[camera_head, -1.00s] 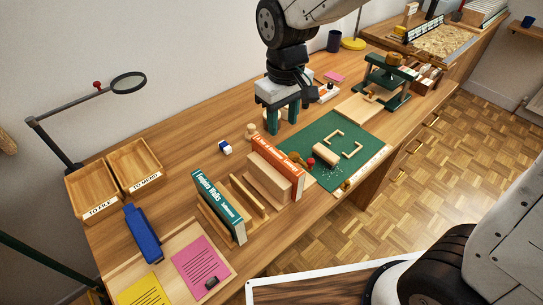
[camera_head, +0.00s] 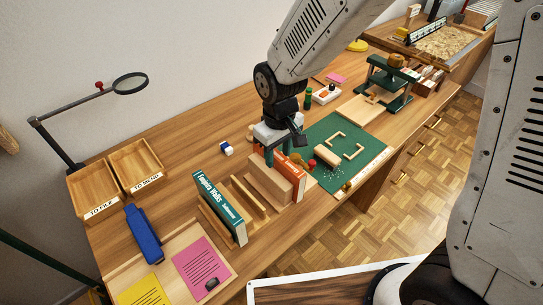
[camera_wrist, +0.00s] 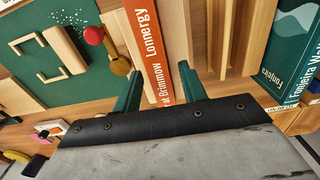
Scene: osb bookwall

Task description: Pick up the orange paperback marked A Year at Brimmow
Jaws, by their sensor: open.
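The orange paperback (camera_head: 297,185) stands upright against a wooden block at the near edge of the green mat. In the wrist view my gripper (camera_wrist: 160,78) is open, with one green finger on each side of the spine. A gap shows between the right finger and the spine; I cannot tell whether the left finger touches it.
A teal book (camera_head: 220,208) stands left in a slotted wooden rack (camera_head: 246,195). The green mat (camera_head: 350,165) holds a wooden frame and a red-topped piece close beside the orange book. Two trays (camera_head: 95,190) and a blue object (camera_head: 142,235) lie further left.

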